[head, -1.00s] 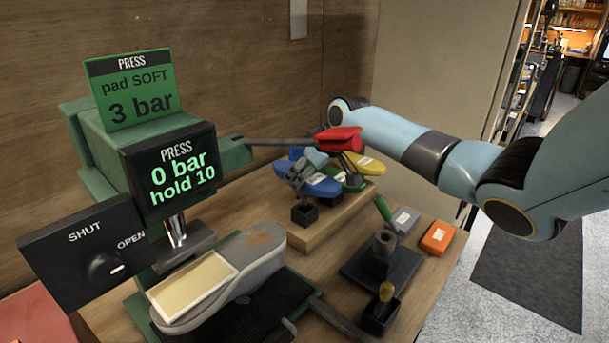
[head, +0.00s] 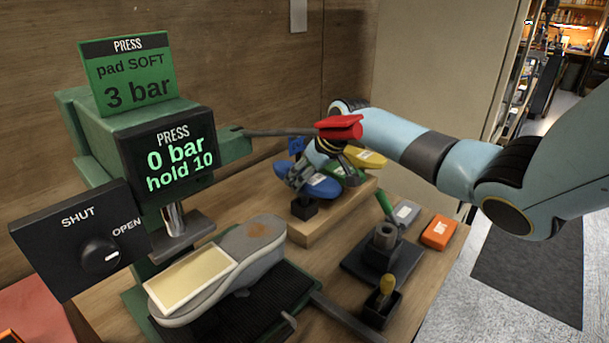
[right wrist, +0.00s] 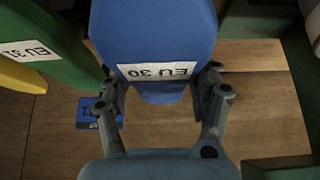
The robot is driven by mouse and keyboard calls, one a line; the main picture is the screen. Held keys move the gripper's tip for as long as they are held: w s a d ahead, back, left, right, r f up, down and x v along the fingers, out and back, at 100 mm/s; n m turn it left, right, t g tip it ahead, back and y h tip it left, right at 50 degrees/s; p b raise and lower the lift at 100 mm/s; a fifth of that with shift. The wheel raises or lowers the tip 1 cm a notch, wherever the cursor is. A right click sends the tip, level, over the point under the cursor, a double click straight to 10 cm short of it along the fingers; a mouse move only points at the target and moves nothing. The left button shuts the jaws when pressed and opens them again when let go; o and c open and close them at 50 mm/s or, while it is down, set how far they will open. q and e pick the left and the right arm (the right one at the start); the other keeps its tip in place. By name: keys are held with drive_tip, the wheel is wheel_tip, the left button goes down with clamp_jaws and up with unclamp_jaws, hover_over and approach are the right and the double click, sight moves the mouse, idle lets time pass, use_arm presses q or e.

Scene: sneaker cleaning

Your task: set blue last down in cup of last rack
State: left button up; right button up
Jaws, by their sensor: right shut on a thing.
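The blue last (head: 322,188), labelled EU 30, is held in my right gripper (head: 298,172) at the last rack (head: 330,218). In the right wrist view the blue last (right wrist: 150,35) lies between the two fingers of the gripper (right wrist: 165,105). A black cup (head: 304,209) of the rack shows just below the blue last in the head view. Whether the last's lower end is inside the cup is hidden. A green last (head: 350,176) and a yellow last (head: 368,158) stand beside it on the rack. My left gripper is out of view.
The green press (head: 100,130) with a red-topped lever (head: 340,127) stands at the left, the lever close to my right arm.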

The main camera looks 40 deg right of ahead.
drive_tip(key=shift+f+b, duration=0.75)
drive_tip(key=shift+f, duration=0.4)
drive_tip(key=o, duration=1.2)
drive_tip(key=shift+o, duration=0.2)
drive_tip(key=v, duration=1.1)
drive_tip(key=shift+s+r, duration=0.25)
drive_tip(key=shift+r, duration=0.15)
